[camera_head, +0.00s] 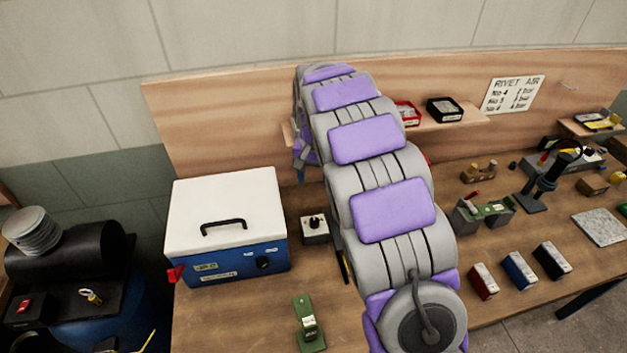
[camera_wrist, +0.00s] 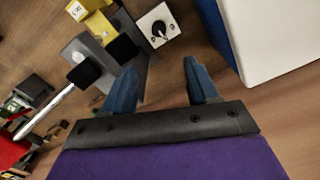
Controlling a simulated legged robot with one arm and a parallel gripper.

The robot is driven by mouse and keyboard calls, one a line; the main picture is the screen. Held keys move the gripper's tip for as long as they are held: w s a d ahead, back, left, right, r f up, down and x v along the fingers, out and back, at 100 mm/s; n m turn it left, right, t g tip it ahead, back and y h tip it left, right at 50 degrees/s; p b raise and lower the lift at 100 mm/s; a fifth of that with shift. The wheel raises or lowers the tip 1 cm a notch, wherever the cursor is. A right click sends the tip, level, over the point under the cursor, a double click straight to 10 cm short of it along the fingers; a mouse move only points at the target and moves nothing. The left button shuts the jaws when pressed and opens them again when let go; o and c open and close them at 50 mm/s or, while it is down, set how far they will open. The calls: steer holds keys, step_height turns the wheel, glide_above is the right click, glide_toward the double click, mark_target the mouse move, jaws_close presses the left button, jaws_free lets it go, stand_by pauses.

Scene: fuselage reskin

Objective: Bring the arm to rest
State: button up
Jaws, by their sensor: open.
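My grey and purple arm (camera_head: 380,180) reaches from the bottom centre of the head view up over the workbench to the back board. In the wrist view my gripper (camera_wrist: 160,68) shows two blue fingers spread apart. Nothing is between them but the wooden bench top (camera_wrist: 165,85).
A white-lidded blue box (camera_head: 228,225) stands left of my arm, with a small knob box (camera_head: 314,230) between them. A green tool (camera_head: 309,325) is in front. A shelf (camera_head: 455,119) with trays and several coloured blocks lie right.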

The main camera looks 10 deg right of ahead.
stand_by(0.4)
steer(key=s+d+r+n, duration=0.1)
steer(key=s+r, duration=0.2)
steer(key=s, duration=0.7)
steer(key=s+r, duration=0.4)
steer(key=s, duration=0.5)
steer(key=s+a+f+n+g+b, duration=0.1)
steer(key=s+f+n, duration=0.1)
steer(key=s, duration=2.1)
steer(key=shift+s+f+n+g, duration=0.25)
steer(key=shift+s+n+g, duration=0.15)
steer(key=shift+n, duration=0.3)
steer(key=shift+c, duration=0.2)
